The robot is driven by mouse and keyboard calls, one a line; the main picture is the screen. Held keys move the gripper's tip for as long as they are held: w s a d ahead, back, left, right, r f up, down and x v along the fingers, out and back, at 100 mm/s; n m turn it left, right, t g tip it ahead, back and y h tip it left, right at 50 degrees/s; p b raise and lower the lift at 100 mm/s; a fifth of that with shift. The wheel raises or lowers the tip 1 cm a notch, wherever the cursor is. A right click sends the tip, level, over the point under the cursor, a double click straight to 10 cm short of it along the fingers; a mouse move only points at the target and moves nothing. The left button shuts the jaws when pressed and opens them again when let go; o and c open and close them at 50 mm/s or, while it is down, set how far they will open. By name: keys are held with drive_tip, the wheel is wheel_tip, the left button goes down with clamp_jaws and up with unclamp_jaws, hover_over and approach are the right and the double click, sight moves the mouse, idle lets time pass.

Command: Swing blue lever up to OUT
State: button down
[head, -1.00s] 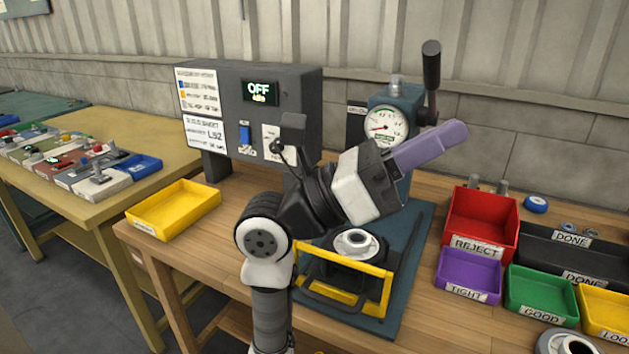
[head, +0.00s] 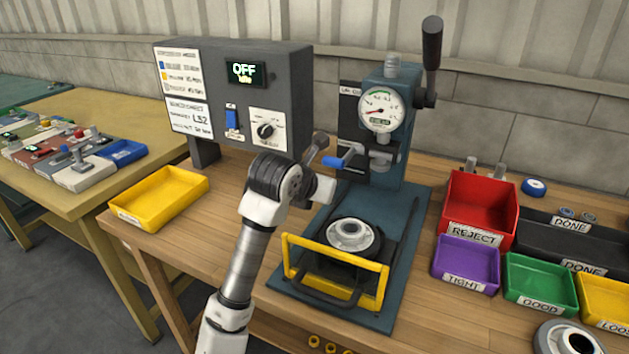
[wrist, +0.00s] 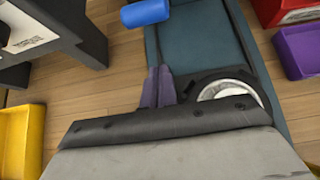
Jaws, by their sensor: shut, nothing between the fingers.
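The blue lever (head: 335,162) sticks out to the left from the column of the teal press (head: 398,215), below its gauge, roughly level. Its blue grip also shows at the top edge of the wrist view (wrist: 145,12). My gripper's purple fingers (wrist: 159,74) are together and empty in the wrist view, over the press base. The blue grip appears beyond the fingertips there, with a gap in the picture. In the head view my arm's end is left of the press and below the lever; the fingers are hidden. A small dark label (head: 350,90) beside the gauge is not clearly readable.
A yellow guard frame (head: 335,262) stands around a round metal part (head: 350,235) on the press base. A grey control box (head: 285,85) reading OFF stands behind left. A yellow tray (head: 160,195) is left; red (head: 480,205) and purple (head: 466,262) bins are right.

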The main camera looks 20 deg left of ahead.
drive_tip(key=w+p, duration=0.1)
drive_tip(key=w, duration=0.1)
drive_tip(key=w+r+p, duration=0.1)
drive_tip(key=w, duration=0.2)
drive_tip(key=shift+d+p, duration=0.1)
drive_tip(key=shift+p, duration=0.2)
drive_tip(key=shift+r, duration=0.2)
drive_tip(key=shift+r+g+p, duration=0.4)
drive_tip(key=shift+g+p, duration=0.1)
drive_tip(key=shift+p, duration=0.3)
